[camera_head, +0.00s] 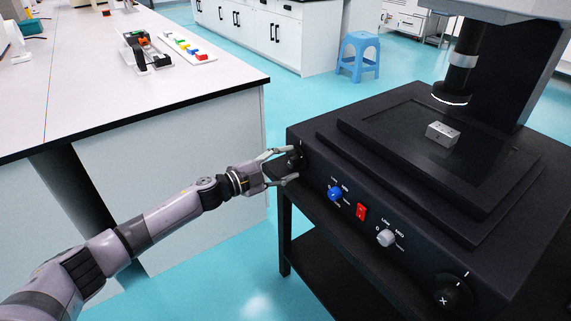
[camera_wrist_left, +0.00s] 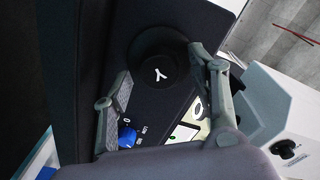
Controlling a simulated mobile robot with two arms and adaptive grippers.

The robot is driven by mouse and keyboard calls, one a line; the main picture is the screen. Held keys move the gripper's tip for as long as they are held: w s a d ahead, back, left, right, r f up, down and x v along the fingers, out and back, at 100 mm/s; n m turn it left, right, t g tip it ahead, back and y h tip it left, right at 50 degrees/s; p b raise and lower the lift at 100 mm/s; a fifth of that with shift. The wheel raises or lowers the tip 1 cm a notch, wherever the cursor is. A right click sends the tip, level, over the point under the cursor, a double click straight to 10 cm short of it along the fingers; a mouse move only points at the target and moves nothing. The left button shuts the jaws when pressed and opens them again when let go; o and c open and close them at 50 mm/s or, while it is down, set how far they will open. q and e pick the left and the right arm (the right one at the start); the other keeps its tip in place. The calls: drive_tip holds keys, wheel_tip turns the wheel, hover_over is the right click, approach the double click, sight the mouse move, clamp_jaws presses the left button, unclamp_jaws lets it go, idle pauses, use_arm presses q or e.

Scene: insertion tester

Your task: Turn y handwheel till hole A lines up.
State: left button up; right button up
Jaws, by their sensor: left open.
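The black y handwheel (camera_wrist_left: 159,73) carries a white Y and sits on the machine's front panel. In the head view the y handwheel (camera_head: 294,159) is at the panel's left end, partly hidden by my fingers. My left gripper (camera_head: 284,166) is open, with its fingers at either side of the handwheel. In the left wrist view the fingers (camera_wrist_left: 165,90) reach toward the wheel; contact cannot be told. A small grey metal block (camera_head: 442,133) with holes lies on the machine's dark stage (camera_head: 400,139), below the black vertical head (camera_head: 458,75). Hole A cannot be made out. My right gripper is not in view.
The front panel also has a blue knob (camera_head: 335,194), a red switch (camera_head: 361,212), a grey knob (camera_head: 386,238) and an X handwheel (camera_head: 454,293). A white workbench (camera_head: 100,90) stands to the left, and a blue stool (camera_head: 358,57) behind. Floor shows between bench and machine.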

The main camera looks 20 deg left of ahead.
use_arm(q)
drive_tip(key=v, duration=1.2)
drive_tip(key=shift+d, duration=0.1)
